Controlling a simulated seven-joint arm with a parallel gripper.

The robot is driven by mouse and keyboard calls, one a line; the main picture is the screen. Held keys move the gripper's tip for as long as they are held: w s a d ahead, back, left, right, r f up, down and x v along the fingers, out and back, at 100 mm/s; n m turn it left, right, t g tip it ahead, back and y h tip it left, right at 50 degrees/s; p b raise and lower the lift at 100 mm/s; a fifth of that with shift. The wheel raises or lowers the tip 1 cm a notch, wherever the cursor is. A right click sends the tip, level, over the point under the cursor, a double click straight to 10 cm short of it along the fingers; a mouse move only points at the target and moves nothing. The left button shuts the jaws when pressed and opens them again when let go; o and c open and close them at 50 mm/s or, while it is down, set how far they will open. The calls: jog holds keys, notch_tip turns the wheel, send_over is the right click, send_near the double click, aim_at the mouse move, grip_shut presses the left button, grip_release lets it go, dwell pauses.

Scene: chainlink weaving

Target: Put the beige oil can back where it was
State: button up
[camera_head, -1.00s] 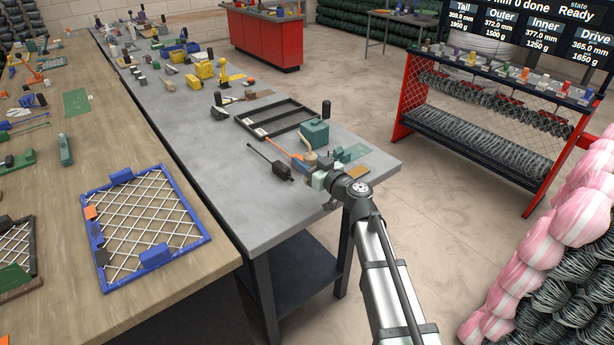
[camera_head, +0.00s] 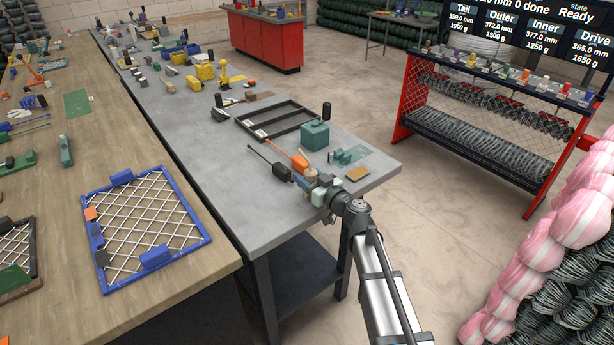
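The beige oil can (camera_head: 311,174) is a small tan, round-bodied thing at the tip of my gripper (camera_head: 316,184), over the near right part of the grey bench. It appears held between the fingers, since it has moved along with them. The fingers are small here and partly merge with the can and the tools behind. I cannot tell whether the can's base touches the bench top.
Close by lie a dark tool (camera_head: 282,172), an orange-ended tool (camera_head: 299,162), a green box (camera_head: 315,134), a teal fixture (camera_head: 343,156) and a yellow-brown block (camera_head: 357,174). A black frame (camera_head: 275,122) lies behind. The grey bench (camera_head: 235,190) is clear to the left.

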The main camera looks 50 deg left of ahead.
jog(key=o, duration=0.4)
jog(key=shift+c, duration=0.2)
jog(key=shift+d, duration=0.1)
jog(key=d, duration=1.3)
jog(key=shift+w+d, duration=0.25)
jog(key=shift+d, duration=0.1)
jog(key=w+d+f+m+h, duration=0.2)
jog(key=w+d+f+h, duration=0.1)
jog(key=d+f, duration=0.6)
jog(key=w+d+f+m+h, duration=0.25)
jog(key=d+f, duration=0.45)
jog(key=f, duration=0.5)
jog(key=s+d+f+m+h, duration=0.2)
jog(key=d+f+m+h, duration=0.25)
jog(key=d+f, duration=1.1)
jog(key=s+d+f+m+g+h, duration=0.15)
jog(key=s+d+f, duration=0.25)
jog(key=d, duration=0.5)
jog(key=s+d+f+m+g+h, duration=0.1)
jog(key=s+d+f+m+h, duration=0.3)
jog(key=d, duration=0.5)
jog(key=s+d+f+m+g+h, duration=0.1)
jog(key=s+d+f+m+g, duration=0.1)
jog(key=s+d, duration=0.5)
jog(key=s+d+f+m+g+h, duration=0.1)
jog(key=s+d+f+m, duration=0.1)
jog(key=s+d, duration=0.5)
jog(key=shift+s+d+f+g, duration=0.35)
jog(key=shift+d+f, duration=0.15)
jog(key=shift+d, duration=0.3)
